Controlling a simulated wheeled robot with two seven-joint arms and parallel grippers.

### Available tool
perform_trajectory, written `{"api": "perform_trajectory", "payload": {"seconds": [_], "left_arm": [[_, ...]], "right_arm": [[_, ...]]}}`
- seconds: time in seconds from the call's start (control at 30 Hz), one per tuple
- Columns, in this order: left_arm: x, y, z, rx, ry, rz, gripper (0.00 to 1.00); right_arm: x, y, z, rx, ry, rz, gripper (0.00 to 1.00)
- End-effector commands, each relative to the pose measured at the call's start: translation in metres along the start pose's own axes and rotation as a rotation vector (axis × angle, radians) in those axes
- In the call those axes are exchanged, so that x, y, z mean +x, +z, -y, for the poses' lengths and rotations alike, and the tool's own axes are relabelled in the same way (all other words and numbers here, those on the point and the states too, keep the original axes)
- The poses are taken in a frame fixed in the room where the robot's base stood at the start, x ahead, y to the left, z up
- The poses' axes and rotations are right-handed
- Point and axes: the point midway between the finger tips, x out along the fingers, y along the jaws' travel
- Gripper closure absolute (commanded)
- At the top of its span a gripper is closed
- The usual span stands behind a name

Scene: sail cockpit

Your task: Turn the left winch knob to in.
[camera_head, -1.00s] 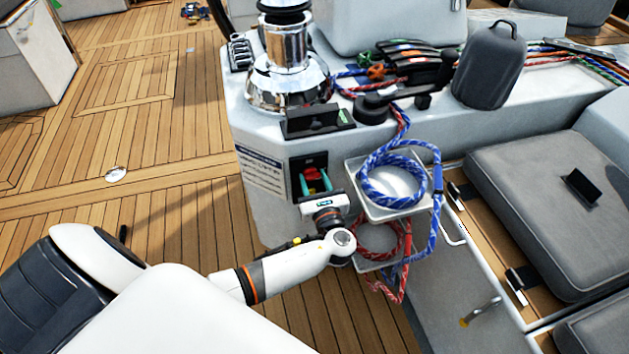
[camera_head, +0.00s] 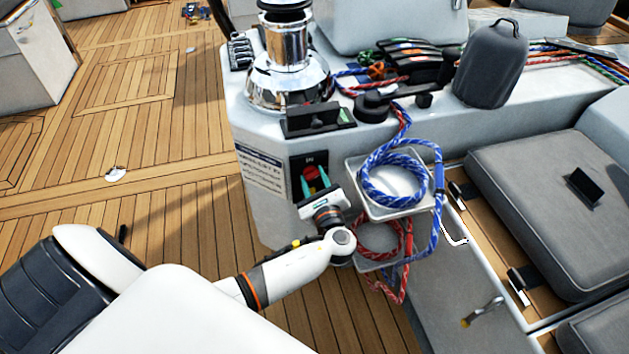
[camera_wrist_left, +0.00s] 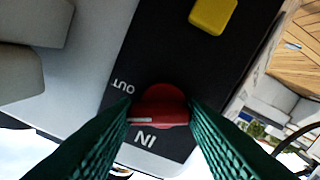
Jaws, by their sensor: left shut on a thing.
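The red winch knob (camera_head: 310,172) is on a black panel on the front of the white console, below the chrome winch (camera_head: 288,70). My left gripper (camera_head: 314,182), with green fingers, is shut on the knob from below and is tilted. In the left wrist view the knob (camera_wrist_left: 160,106) sits between the fingertips, partly hidden by them. A white mark shows on its left part, between the OUT label (camera_wrist_left: 122,86) and the IN label (camera_wrist_left: 145,140). The labels appear upside down there. My right gripper is not in view.
Trays with a blue rope coil (camera_head: 392,180) and a red rope coil (camera_head: 380,238) stick out close to the right of my left gripper. A yellow part (camera_wrist_left: 212,14) sits on the same panel. The wooden deck (camera_head: 130,210) at left is mostly open.

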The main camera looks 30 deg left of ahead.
Motion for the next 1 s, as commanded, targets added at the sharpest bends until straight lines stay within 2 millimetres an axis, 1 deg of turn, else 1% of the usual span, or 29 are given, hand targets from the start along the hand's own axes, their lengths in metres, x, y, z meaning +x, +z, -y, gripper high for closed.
{"api": "perform_trajectory", "payload": {"seconds": [0.17, 0.37, 0.47, 0.63, 0.9, 0.93, 1.0], "left_arm": [[-0.001, 0.002, 0.0, -0.17, 0.001, 0.002, 0.84], [-0.001, 0.002, 0.001, -0.361, 0.0, 0.002, 0.84], [-0.001, 0.003, 0.002, -0.455, 0.001, 0.003, 0.84], [-0.001, 0.002, 0.002, -0.618, 0.0, 0.002, 0.84], [-0.001, 0.002, 0.003, -0.858, 0.0, 0.002, 0.84], [-0.001, 0.002, 0.003, -0.882, 0.001, 0.002, 0.84], [-0.001, 0.002, 0.003, -0.931, 0.0, 0.001, 0.84]], "right_arm": [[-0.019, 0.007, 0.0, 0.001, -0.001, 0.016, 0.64], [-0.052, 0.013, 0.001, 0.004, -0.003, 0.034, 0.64], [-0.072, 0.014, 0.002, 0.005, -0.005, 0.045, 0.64], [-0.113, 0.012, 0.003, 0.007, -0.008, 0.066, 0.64], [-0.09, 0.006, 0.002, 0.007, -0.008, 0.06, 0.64], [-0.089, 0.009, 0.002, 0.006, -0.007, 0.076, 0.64], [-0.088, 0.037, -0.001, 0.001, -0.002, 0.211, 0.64]]}}
